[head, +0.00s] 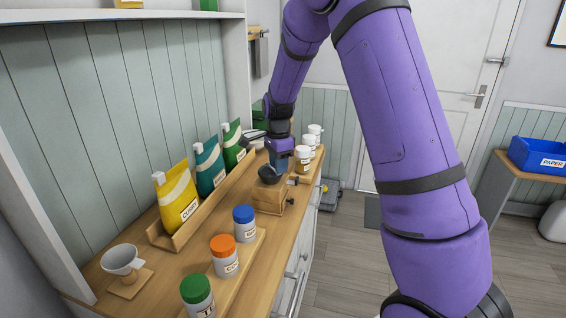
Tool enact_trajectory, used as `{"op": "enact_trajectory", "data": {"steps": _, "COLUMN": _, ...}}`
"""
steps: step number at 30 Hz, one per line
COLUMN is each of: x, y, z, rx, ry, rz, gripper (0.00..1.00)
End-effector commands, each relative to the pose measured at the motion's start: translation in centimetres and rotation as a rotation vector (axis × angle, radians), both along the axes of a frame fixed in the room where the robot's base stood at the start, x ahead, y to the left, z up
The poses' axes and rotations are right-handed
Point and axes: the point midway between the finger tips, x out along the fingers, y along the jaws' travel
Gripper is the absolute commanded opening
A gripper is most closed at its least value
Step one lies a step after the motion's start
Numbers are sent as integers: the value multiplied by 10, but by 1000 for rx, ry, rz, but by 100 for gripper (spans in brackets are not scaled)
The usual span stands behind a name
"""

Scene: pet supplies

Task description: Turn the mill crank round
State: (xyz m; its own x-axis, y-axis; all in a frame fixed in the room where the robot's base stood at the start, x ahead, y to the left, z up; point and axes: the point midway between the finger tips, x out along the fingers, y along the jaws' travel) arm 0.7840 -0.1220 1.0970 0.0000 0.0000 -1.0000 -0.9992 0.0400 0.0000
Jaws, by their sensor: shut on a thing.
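The mill (268,197) stands on the wooden counter, a wooden box with a dark round bowl (267,174) on top and a small drawer knob in front. My gripper (280,168) points down at the top of the mill, on its far side. It is shut on the mill crank, which is mostly hidden behind the gripper and the bowl. The crank's exact angle cannot be told from this view.
A wooden rack (205,212) holds yellow, teal and green bags along the wall. Jars with blue (243,215), orange (223,245) and green (195,290) lids stand nearer. White jars (303,157) stand beyond the mill. A cup (121,262) is at the near left.

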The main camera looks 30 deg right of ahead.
Motion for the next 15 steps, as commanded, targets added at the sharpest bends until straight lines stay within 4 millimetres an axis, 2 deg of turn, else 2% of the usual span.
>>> {"op": "enact_trajectory", "data": {"steps": 6, "x": 2, "y": 12, "z": 0, "rx": 0, "ry": 0, "rz": -175, "gripper": 0}}
{"op": "enact_trajectory", "data": {"steps": 15, "x": 5, "y": 21, "z": 1, "rx": 0, "ry": -1, "rz": -336, "gripper": 0}}
